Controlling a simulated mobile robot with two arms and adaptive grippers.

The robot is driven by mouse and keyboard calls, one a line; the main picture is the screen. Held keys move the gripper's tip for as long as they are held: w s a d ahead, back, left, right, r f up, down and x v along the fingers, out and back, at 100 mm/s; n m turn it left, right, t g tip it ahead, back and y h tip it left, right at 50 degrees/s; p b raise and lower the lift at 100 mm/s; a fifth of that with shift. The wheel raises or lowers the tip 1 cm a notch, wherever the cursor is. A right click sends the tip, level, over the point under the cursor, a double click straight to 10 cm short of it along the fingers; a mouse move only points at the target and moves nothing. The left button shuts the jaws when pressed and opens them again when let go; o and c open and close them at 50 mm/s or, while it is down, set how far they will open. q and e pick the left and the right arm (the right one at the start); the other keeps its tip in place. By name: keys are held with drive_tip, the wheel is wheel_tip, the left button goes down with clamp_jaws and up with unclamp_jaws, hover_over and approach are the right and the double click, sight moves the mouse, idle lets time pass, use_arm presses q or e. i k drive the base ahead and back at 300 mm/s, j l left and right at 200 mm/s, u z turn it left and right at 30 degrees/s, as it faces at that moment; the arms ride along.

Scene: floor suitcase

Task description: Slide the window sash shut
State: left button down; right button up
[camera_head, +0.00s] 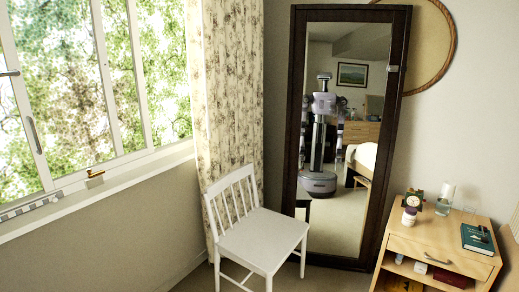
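The window sash (107,85) has white frame bars and fills the upper left, with green trees behind it. A grey upright handle (35,135) is on a white bar near the left edge. Another dark handle (9,74) shows at the left edge. A small brass-coloured piece (95,174) sits on the white sill (90,191). I cannot tell how far the sash stands open. Neither of my grippers shows directly; a small reflection of my body appears in the mirror, too small to read the grippers.
A white chair (262,239) stands in front of the floral curtain (228,90) at the window's right. A dark-framed mirror (388,130) leans behind it. A wooden nightstand (420,240) with a clock, glass, jar and book is at right. Floor shows between chair and window wall.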

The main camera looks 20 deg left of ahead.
sight(9, 48)
drive_tip(key=i+u, duration=0.45)
drive_tip(key=i, duration=0.15)
drive_tip(key=i+l+u, duration=0.25)
drive_tip(key=i+u, duration=0.15)
drive_tip(key=i, duration=0.2)
